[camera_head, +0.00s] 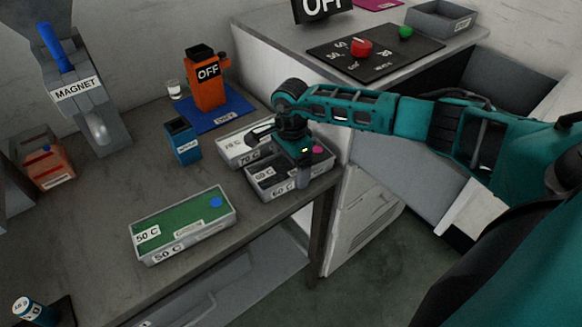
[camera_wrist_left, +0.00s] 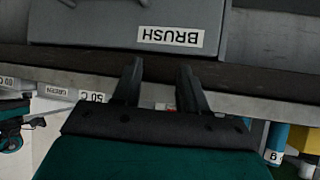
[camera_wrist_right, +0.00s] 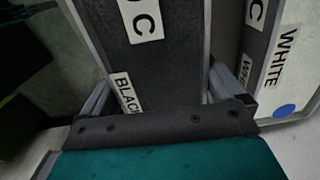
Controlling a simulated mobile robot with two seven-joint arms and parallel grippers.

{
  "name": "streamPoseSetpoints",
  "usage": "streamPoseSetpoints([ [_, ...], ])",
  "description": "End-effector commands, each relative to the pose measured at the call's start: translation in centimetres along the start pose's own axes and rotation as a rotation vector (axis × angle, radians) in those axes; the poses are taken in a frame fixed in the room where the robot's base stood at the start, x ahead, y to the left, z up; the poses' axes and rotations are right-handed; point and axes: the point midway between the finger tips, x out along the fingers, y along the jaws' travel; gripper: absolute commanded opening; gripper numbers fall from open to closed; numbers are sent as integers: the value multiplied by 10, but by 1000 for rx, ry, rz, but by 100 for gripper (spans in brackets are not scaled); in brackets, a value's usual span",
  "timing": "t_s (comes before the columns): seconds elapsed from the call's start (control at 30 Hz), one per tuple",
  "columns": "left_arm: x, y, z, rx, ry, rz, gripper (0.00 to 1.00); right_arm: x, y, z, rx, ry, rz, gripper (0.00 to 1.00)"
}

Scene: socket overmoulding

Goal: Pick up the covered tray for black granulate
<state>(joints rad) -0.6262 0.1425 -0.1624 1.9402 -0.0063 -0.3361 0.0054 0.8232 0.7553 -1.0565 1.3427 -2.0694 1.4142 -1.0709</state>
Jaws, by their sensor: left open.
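The covered black tray (camera_head: 259,187) has a dark top, a grey rim, 60 C labels and a pink dot. It sits near the right end of the grey table in the head view. In the right wrist view its dark top (camera_wrist_right: 150,72) carries a BLACK label and lies between the fingers. My right gripper (camera_head: 302,178) is over this tray; its fingers are wide apart at the tray's two sides in the right wrist view, and I cannot tell whether they press on it. My left gripper (camera_wrist_left: 160,80) is open and empty, near a grey box labelled BRUSH (camera_wrist_left: 120,22).
The white tray (camera_head: 229,152), labelled 70 C, lies close behind the black one; its WHITE label shows in the right wrist view (camera_wrist_right: 278,60). A green 50 C tray (camera_head: 185,222) lies left. A blue container (camera_head: 183,143) and an orange OFF device (camera_head: 207,88) stand behind.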

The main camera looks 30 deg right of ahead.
Motion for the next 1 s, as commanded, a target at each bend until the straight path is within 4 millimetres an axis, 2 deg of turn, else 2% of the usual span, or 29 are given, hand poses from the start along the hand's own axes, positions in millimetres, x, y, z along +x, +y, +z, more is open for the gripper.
streamPoseSetpoints([
  [0.07,0,0,0,0,0,0,43,0,0,0,0,0,0,85],
  [0.5,0,0,-1,0,1,0,43,-1,0,0,1,-1,0,43],
  [0.83,0,0,-2,0,3,0,43,-5,-1,0,1,-1,-3,43],
  [1.0,0,0,-2,0,3,0,43,-22,-2,0,0,-2,-5,43],
])
